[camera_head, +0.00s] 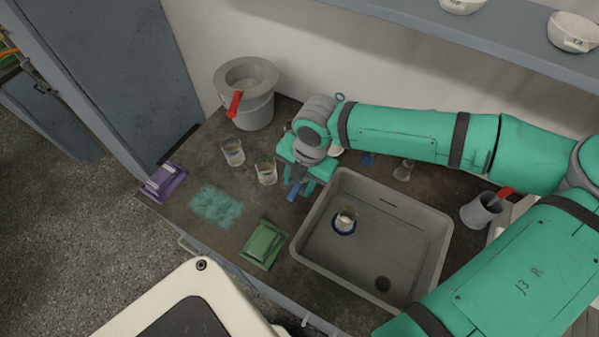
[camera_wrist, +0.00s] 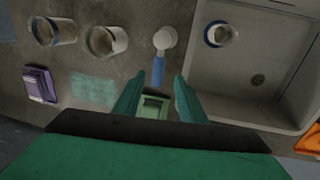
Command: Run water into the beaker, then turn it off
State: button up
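A clear glass beaker (camera_head: 345,217) stands on a blue ring inside the grey sink (camera_head: 420,225); both also show in the wrist view, the beaker (camera_wrist: 221,34) and the sink (camera_wrist: 262,103). No water stream shows. My gripper (camera_head: 299,188) is just left of the sink. In the wrist view my gripper (camera_wrist: 158,84) is open, its fingers on either side of a blue handle (camera_wrist: 156,74) with a round pale head (camera_wrist: 165,38). The handle (camera_head: 293,192) shows below the gripper in the head view. I cannot tell whether it is a tap lever. My arm hides part of the counter behind the sink.
Two glass beakers (camera_head: 233,152) (camera_head: 266,172) stand left of my gripper. A grey bucket (camera_head: 255,105) stands behind them. A purple item (camera_head: 165,182), a teal patch (camera_head: 216,206) and a green item (camera_head: 264,245) lie near the front edge. A grey cup (camera_head: 481,211) is right of the sink.

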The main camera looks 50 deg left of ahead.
aim_at(295, 191)
jog(key=shift+s+a+f, duration=0.15)
jog(key=shift+a+f, duration=0.1)
jog(key=shift+f, duration=0.65)
jog(key=shift+s+a+f, duration=0.1)
jog(key=shift+a+f, duration=0.1)
jog(key=shift+f, duration=0.7)
jog(key=shift+w, duration=0.1)
grip_shut()
